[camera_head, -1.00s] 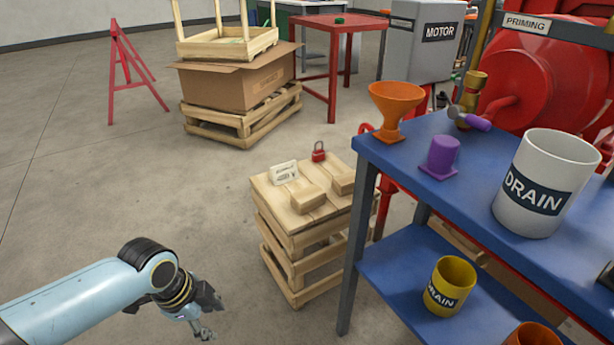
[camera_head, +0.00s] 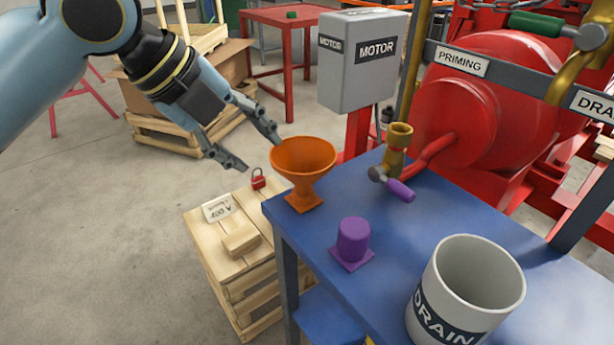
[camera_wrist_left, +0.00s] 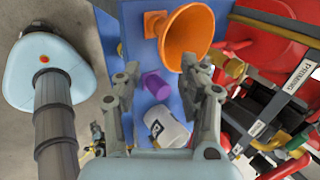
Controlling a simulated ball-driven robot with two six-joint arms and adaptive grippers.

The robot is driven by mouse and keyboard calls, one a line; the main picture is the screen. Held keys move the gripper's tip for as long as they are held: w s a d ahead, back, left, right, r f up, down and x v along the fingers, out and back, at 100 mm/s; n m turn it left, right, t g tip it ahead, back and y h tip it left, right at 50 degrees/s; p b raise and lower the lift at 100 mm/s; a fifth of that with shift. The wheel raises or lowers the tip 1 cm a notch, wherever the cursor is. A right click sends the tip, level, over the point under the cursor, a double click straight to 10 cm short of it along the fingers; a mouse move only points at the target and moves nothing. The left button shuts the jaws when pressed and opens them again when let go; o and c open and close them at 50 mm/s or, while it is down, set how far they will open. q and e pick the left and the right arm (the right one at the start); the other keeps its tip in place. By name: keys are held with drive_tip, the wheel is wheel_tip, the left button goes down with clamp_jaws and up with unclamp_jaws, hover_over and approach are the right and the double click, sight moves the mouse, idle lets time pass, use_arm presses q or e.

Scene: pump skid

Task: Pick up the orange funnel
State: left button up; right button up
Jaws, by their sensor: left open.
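The orange funnel (camera_head: 304,172) stands upright on its square foot at the far left corner of the blue table (camera_head: 400,222). Its wide mouth faces up. My left gripper (camera_head: 256,151) is open and empty, just left of the funnel's rim and a little above it, with a finger tip close to the rim. I cannot tell if they touch. In the left wrist view the funnel (camera_wrist_left: 186,34) lies beyond the two spread fingers (camera_wrist_left: 158,80), near the top.
A purple capped piece (camera_head: 353,242) and a white DRAIN bucket (camera_head: 466,290) stand on the table near the funnel. A brass valve with a purple handle (camera_head: 392,176) is behind. A wooden crate stack (camera_head: 238,262) with a red padlock (camera_head: 258,179) stands left of the table.

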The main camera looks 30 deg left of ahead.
sight(276, 164)
use_arm(q)
drive_tip(key=x, duration=0.3)
drive_tip(key=shift+w, duration=0.15)
drive_tip(key=shift+w+d+f+b, duration=0.15)
drive_tip(key=shift+w+f+b, duration=0.05)
drive_tip(key=shift+f+b, duration=0.2)
drive_tip(key=shift+w+f, duration=0.25)
drive_tip(key=shift+f, duration=0.1)
drive_tip(key=x, duration=0.4)
drive_tip(key=shift+w, duration=0.2)
use_arm(e)
drive_tip(key=shift+w+f, duration=0.55)
drive_tip(key=shift+f, duration=0.15)
use_arm(q)
drive_tip(key=shift+c, duration=0.4)
clamp_jaws()
use_arm(e)
drive_tip(key=shift+d, duration=0.1)
